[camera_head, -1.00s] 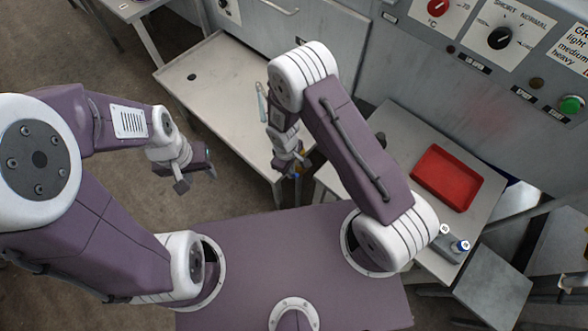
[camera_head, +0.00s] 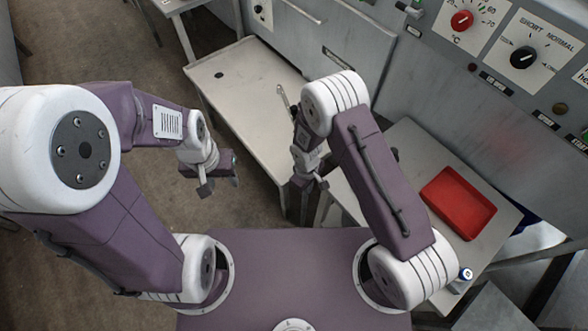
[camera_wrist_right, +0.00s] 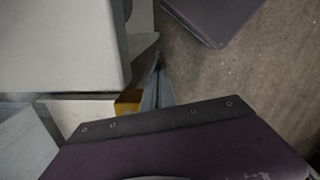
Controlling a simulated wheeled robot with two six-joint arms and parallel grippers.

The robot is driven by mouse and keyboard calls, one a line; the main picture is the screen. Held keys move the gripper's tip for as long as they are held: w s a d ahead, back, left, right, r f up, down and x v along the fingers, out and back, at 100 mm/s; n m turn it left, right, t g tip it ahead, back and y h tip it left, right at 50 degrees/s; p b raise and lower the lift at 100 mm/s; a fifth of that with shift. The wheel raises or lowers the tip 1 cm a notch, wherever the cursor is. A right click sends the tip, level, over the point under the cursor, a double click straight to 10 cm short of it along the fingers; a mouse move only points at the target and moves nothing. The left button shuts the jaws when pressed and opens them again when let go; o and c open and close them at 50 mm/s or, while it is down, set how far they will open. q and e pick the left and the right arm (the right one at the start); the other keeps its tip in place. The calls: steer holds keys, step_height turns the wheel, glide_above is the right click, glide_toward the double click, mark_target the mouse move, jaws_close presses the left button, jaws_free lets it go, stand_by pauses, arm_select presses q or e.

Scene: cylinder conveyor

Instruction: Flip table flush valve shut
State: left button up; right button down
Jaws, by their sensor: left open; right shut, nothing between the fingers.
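No part is clearly recognisable as the flush valve. A small yellow piece (camera_wrist_right: 128,103) shows in the right wrist view, beside the right gripper and partly hidden by the wrist; I cannot tell what it is or whether they touch. My right gripper (camera_head: 311,184) is shut and empty, pointing down near the front right corner of the pale table (camera_head: 240,104). Its fingers also show in the right wrist view (camera_wrist_right: 156,90). A thin grey rod (camera_head: 283,95) stands out beside the right arm, above that table. My left gripper (camera_head: 221,187) is open and empty over the floor.
A red tray (camera_head: 458,203) lies on the right-hand table (camera_head: 413,150). A small blue-and-white capped item (camera_head: 465,274) is at its front edge. The grey machine panel (camera_head: 470,100) with knobs rises behind. Open brown floor (camera_head: 120,60) lies at left.

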steer(key=shift+s+d+f, duration=0.2)
steer(key=shift+f, duration=0.25)
arm_select(q)
steer(key=shift+s+d+f+b, duration=0.2)
steer(key=shift+s+f+b, duration=0.1)
steer(key=shift+f, duration=0.05)
steer(key=shift+s+f, duration=0.1)
steer(key=shift+s, duration=0.05)
arm_select(e)
steer(key=shift+s+d+f, duration=0.1)
steer(key=shift+s+f, duration=0.15)
steer(key=shift+s, duration=0.1)
steer(key=shift+r, duration=0.1)
